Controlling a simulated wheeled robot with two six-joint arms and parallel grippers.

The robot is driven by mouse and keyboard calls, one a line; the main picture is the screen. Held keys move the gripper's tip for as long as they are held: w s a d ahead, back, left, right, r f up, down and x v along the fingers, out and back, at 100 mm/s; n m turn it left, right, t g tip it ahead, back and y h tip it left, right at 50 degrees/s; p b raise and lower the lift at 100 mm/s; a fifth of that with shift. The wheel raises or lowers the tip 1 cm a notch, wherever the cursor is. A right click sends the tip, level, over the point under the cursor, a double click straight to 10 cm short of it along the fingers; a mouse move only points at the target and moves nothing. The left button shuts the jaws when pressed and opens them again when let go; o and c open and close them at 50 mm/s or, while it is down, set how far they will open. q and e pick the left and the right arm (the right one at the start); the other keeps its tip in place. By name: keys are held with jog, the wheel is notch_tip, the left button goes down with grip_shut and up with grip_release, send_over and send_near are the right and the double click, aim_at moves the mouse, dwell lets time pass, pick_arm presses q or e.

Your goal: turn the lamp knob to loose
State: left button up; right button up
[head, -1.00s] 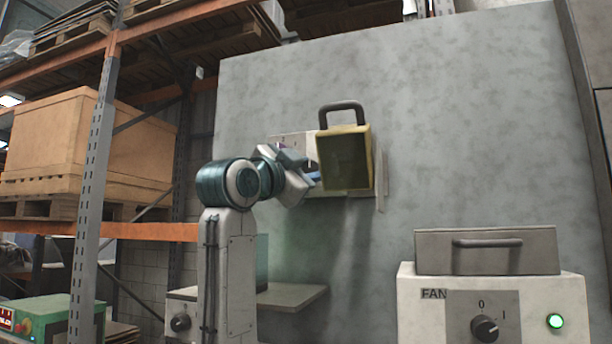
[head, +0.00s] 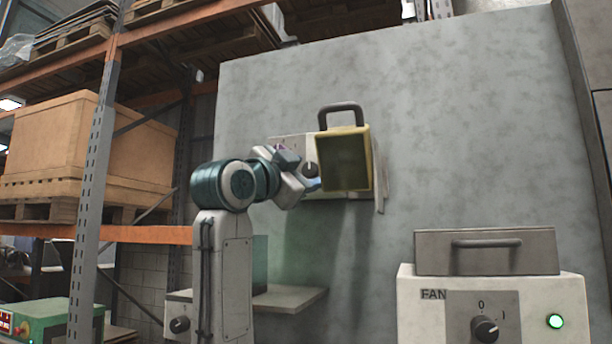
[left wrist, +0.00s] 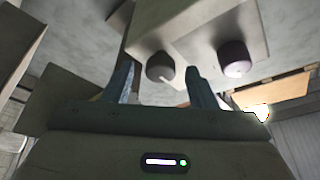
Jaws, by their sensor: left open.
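A pale control panel (head: 350,192) is fixed to the grey wall, partly hidden by a yellow-framed box with a dark handle (head: 344,160). A dark round knob (head: 310,169) with a pale pointer mark shows on the panel, left of the yellow box. No readable label shows there, so I cannot confirm it is the lamp knob. My left gripper (head: 306,181) is open just in front of the panel, by this knob. In the left wrist view the dark knob (left wrist: 160,67) sits between the two fingertips, with no clear contact. A second, purplish knob (left wrist: 234,59) is right of the fingers.
A box marked FAN (head: 420,315) with its own knob (head: 485,328) and a lit green button stands at lower right. A small shelf (head: 290,298) juts out below the panel. Racking with a wooden crate (head: 50,145) is at left. The wall right of the panel is clear.

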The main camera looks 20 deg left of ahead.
pick_arm(q)
jog(key=b+v, duration=0.4)
jog(key=v, duration=0.6)
jog(key=shift+b, duration=0.3)
jog(key=shift+w, duration=0.1)
